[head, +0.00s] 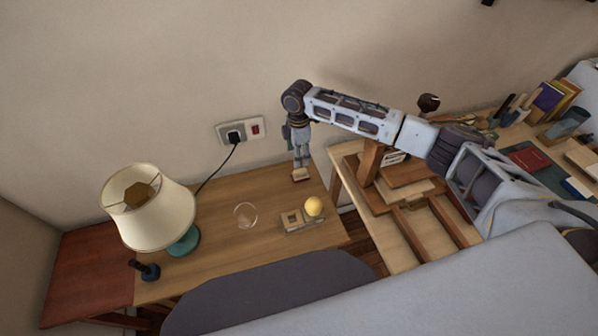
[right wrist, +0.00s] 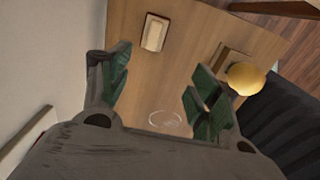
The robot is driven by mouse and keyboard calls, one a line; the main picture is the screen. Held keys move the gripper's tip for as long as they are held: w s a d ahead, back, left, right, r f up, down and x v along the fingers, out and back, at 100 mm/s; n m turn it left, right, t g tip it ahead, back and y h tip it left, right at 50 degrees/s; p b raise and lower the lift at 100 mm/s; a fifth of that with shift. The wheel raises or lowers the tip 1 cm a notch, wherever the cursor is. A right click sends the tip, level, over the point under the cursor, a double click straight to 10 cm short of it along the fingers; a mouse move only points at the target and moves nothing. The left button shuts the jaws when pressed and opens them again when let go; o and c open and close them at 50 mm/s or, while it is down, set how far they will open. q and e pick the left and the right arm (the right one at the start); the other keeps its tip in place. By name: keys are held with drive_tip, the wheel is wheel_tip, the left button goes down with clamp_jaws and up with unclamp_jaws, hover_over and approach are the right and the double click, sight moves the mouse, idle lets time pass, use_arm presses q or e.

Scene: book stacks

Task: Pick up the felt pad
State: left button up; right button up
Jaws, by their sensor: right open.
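A small cream block with a dark reddish edge, which looks like the felt pad (head: 301,175), lies on the wooden table near its back right edge. It also shows in the right wrist view (right wrist: 155,32), lying flat, beyond my fingertips and in the gap between their lines. My right gripper (head: 301,160) points down close to the pad in the head view. In the right wrist view its green-padded fingers (right wrist: 158,78) are spread apart with nothing between them. I cannot tell the exact height above the pad. My left gripper is not in view.
A yellow ball (head: 313,206) sits on a small wooden holder (head: 291,219) nearby. A clear glass dish (head: 245,215), a lamp (head: 150,209) and a dark handled object (head: 147,270) stand further left. A wooden stand (head: 435,228) is right. The wall is close behind.

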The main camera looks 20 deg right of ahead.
sight(300, 170)
drive_tip(key=shift+w+d+r, duration=0.35)
drive_tip(key=shift+w+d, duration=0.1)
drive_tip(key=shift+d, duration=0.05)
drive_tip(key=shift+f, duration=0.1)
drive_tip(key=shift+f, duration=4.2)
drive_tip(key=shift+f, duration=0.15)
drive_tip(key=shift+w+d+f, duration=0.1)
drive_tip(key=shift+w+f, duration=0.05)
drive_tip(key=shift+f, duration=0.3)
drive_tip(key=shift+w+d+f, duration=0.1)
drive_tip(key=shift+w+f, duration=0.05)
drive_tip(key=shift+f, duration=0.3)
drive_tip(key=shift+w+f, duration=0.1)
drive_tip(key=shift+f, duration=1.45)
